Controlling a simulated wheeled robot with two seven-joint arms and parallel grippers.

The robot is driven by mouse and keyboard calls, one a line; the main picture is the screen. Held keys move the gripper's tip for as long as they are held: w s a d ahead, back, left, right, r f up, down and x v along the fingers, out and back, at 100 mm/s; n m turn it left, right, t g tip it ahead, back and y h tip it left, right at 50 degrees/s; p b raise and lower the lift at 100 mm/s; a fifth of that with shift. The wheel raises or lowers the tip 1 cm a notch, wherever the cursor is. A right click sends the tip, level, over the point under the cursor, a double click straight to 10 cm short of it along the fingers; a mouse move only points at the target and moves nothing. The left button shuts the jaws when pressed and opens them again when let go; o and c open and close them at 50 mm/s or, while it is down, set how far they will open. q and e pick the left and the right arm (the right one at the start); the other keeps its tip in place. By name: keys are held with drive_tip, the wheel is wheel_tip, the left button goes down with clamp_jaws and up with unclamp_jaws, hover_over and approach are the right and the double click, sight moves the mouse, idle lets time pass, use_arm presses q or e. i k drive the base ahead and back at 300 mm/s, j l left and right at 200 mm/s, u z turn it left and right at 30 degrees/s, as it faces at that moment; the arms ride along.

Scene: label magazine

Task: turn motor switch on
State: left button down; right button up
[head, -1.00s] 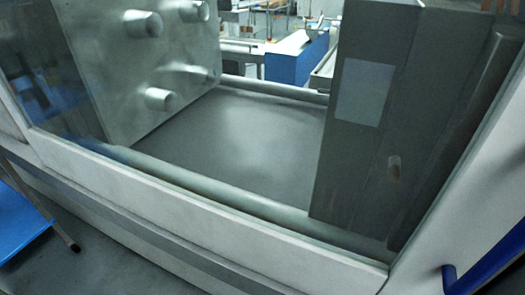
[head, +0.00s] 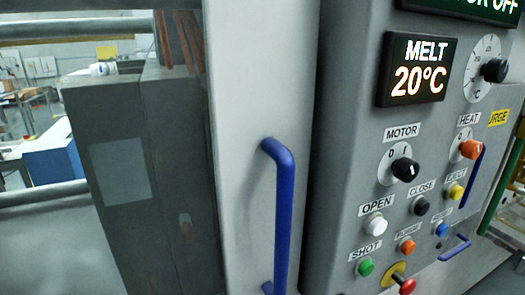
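The motor switch (head: 405,169) is a black rotary knob on a white dial under the label MOTOR, on the grey control panel at the right of the head view. The dial has marks that look like O and I. Which mark the knob points at is not clear. A display (head: 470,8) at the top edge is cut off and reads "OR OFF". Neither of my grippers is in view.
A MELT display (head: 416,72) reads 20°C. A HEAT knob (head: 470,149) and several coloured buttons, such as white OPEN (head: 376,225) and green SHOT (head: 365,267), surround the switch. A blue door handle (head: 281,215) sticks out left of the panel.

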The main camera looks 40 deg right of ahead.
sight(405, 170)
drive_tip(key=z, duration=0.4)
drive_tip(key=l+z, duration=0.1)
drive_tip(key=z, duration=0.7)
drive_tip(key=i+z, duration=0.1)
drive_tip(key=z, duration=0.3)
drive_tip(key=l+z, duration=0.1)
drive_tip(key=z, duration=0.35)
